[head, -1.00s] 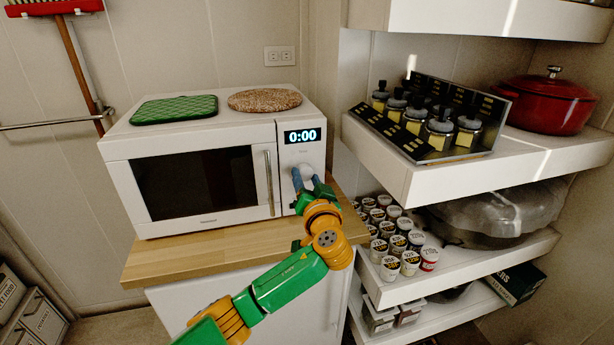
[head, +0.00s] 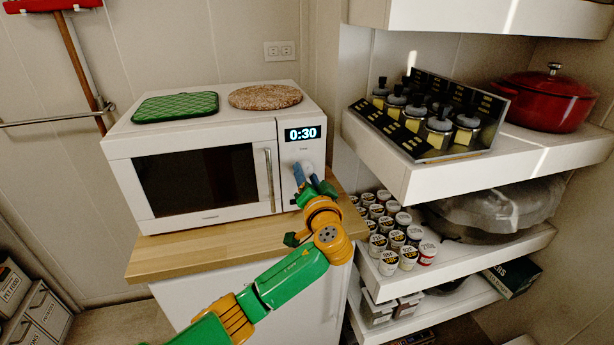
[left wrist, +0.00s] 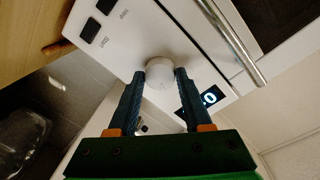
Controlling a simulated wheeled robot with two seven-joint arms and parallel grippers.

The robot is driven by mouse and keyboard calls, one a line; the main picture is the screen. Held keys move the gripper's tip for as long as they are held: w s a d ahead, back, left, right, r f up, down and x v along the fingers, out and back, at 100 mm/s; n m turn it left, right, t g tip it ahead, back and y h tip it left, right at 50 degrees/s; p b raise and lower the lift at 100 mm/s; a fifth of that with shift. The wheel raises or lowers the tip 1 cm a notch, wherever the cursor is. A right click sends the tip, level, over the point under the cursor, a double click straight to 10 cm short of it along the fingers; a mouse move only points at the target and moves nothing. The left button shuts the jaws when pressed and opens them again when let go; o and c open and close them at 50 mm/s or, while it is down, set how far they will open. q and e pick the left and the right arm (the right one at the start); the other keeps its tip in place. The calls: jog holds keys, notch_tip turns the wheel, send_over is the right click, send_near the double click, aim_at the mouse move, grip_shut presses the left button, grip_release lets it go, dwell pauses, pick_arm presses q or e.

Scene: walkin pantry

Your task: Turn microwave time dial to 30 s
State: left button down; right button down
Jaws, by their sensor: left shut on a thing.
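The white microwave (head: 195,185) stands on a wooden-topped cabinet in the head view. Its display (head: 303,134) reads 0:30, and part of it shows in the left wrist view (left wrist: 202,99). The round white time dial (left wrist: 160,73) is on the control panel below the display. In the head view the fingers mostly hide the dial. My right gripper is not in view.
The microwave's vertical door handle (head: 269,180) is just left of the panel. Shelves (head: 420,178) with spice jars, cups and a red pot (head: 545,101) stand close on the right. A green mat (head: 176,106) and a round brown board (head: 265,96) lie on the microwave.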

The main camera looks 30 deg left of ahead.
pick_arm(q)
jog(key=shift+c, duration=1.6)
grip_release()
jog(key=b+v, duration=0.1)
jog(key=v, duration=0.6)
jog(key=shift+b, duration=0.35)
jog(key=shift+f, duration=0.1)
